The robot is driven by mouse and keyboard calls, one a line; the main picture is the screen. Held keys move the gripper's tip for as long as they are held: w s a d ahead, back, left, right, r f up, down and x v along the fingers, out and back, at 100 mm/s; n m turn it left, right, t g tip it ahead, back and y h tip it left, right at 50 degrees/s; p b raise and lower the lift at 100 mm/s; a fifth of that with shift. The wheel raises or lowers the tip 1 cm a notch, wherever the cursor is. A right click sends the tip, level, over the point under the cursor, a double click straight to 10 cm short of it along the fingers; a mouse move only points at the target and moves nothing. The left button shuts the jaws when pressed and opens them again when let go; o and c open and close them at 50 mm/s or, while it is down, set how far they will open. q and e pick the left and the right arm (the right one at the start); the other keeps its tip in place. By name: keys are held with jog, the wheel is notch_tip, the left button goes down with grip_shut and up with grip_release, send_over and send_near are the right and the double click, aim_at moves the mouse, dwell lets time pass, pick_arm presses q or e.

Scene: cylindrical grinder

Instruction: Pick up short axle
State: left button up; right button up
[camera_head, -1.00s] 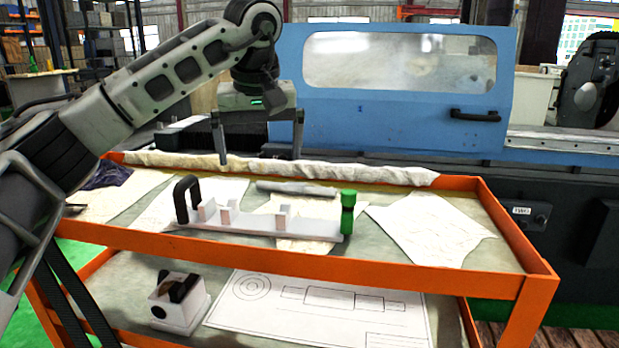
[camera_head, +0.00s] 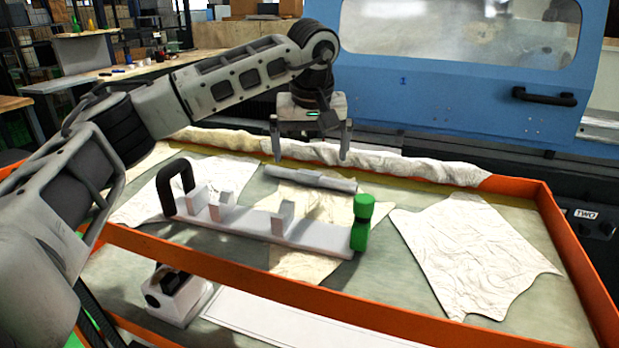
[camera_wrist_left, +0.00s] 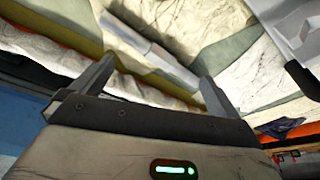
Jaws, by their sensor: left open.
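The short axle (camera_head: 310,179) is a grey stepped rod lying on a cloth on the cart's top shelf, behind the white holder. In the left wrist view the axle (camera_wrist_left: 137,42) runs diagonally just beyond the fingers. My left gripper (camera_head: 310,158) points down with its two fingers spread wide, empty, above and around the axle's length in the head view. In the left wrist view the open fingers (camera_wrist_left: 155,75) are on either side of the axle's near part. Contact cannot be told. My right gripper is not in view.
A white holder (camera_head: 245,222) with a black handle and a green knob (camera_head: 361,222) stands in front of the axle. A rolled cloth (camera_head: 400,166) lies along the back rim. The orange cart rim (camera_head: 560,235) borders the shelf. A cloth (camera_head: 470,250) lies at right.

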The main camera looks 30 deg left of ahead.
aim_at(310, 173)
pick_arm(q)
jog(key=shift+p+x, duration=0.4)
jog(key=shift+x, duration=2.75)
jog(key=shift+w+a, duration=0.15)
jog(key=shift+c, duration=0.3)
jog(key=shift+r, duration=0.15)
jog(key=c, duration=1.9)
jog(key=shift+c, duration=0.2)
jog(key=shift+w+r, duration=0.1)
jog(key=shift+r, duration=0.4)
notch_tip(310, 173, up, 2)
jog(key=shift+r, duration=0.2)
jog(key=s+d+r+b, duration=0.2)
jog(key=s+d+r, duration=0.5)
jog(key=d, duration=0.5)
jog(key=shift+v, duration=1.25)
